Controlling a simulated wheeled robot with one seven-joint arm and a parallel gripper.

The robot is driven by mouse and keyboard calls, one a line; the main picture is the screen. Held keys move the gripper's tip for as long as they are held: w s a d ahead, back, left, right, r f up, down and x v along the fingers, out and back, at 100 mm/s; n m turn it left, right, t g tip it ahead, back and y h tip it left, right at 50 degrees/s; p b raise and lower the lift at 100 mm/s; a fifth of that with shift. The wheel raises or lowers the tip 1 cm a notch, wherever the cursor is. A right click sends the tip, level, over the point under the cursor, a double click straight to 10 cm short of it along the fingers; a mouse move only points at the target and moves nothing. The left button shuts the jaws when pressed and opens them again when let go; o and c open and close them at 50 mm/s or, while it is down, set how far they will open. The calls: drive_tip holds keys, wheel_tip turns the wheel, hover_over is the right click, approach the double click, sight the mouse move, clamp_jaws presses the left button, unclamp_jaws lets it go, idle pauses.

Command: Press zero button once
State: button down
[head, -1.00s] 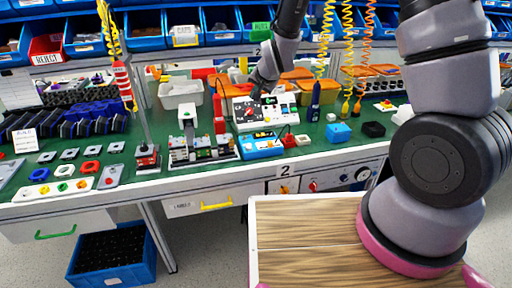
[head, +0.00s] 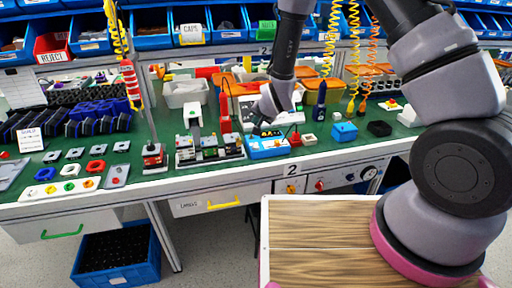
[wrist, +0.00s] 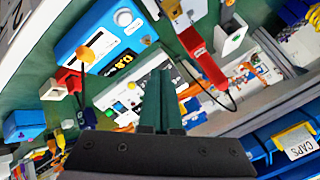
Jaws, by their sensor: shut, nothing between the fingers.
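A blue instrument (head: 267,153) sits on the green bench mat near its front edge. In the wrist view it (wrist: 74,42) is at upper left, with a pale display, a round white button (wrist: 123,17), a dark round part (wrist: 120,62) and an orange piece. No label reading zero is legible. A white control panel (wrist: 137,92) with a green part lies behind it, partly hidden by my fingers. My gripper (wrist: 160,74) is shut and empty, its fingertips in front of the panel in the picture. In the head view my gripper (head: 270,106) is above and behind the blue instrument. Contact cannot be told.
A blue block (head: 344,131) and a black block (head: 379,128) are to the right. A fixture (head: 207,150) stands to the left. Blue bins line the back, including the CAPS bin (head: 191,36).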

drive_tip(key=shift+f, duration=4)
drive_tip(key=shift+f, duration=0.15)
drive_tip(key=shift+f, duration=0.25)
drive_tip(key=shift+f, duration=0.45)
drive_tip(key=shift+r, duration=0.85)
drive_tip(key=shift+r, duration=2.5)
